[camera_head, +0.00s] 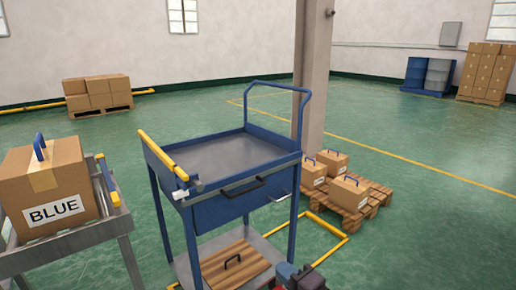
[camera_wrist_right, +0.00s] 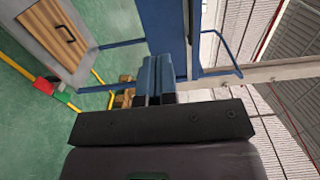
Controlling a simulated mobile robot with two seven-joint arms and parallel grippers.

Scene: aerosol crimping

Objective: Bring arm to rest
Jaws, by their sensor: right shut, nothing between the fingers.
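My right gripper (camera_head: 287,271) shows at the bottom edge of the head view, low in front of the blue cart (camera_head: 222,208). In the right wrist view its two blue-grey fingers (camera_wrist_right: 157,78) lie side by side, shut, with nothing held between them. The cart has a grey top tray, a blue drawer with a black handle, and a lower shelf carrying a wooden panel (camera_head: 236,266) with a black handle. The wooden panel also shows at the upper left of the wrist view (camera_wrist_right: 62,36). My left gripper is in neither view.
A box marked BLUE (camera_head: 52,190) sits on a grey metal stand (camera_head: 72,240) at the left. A pillar (camera_head: 313,80) stands behind the cart. A pallet (camera_head: 372,205) with several handled boxes is to the right.

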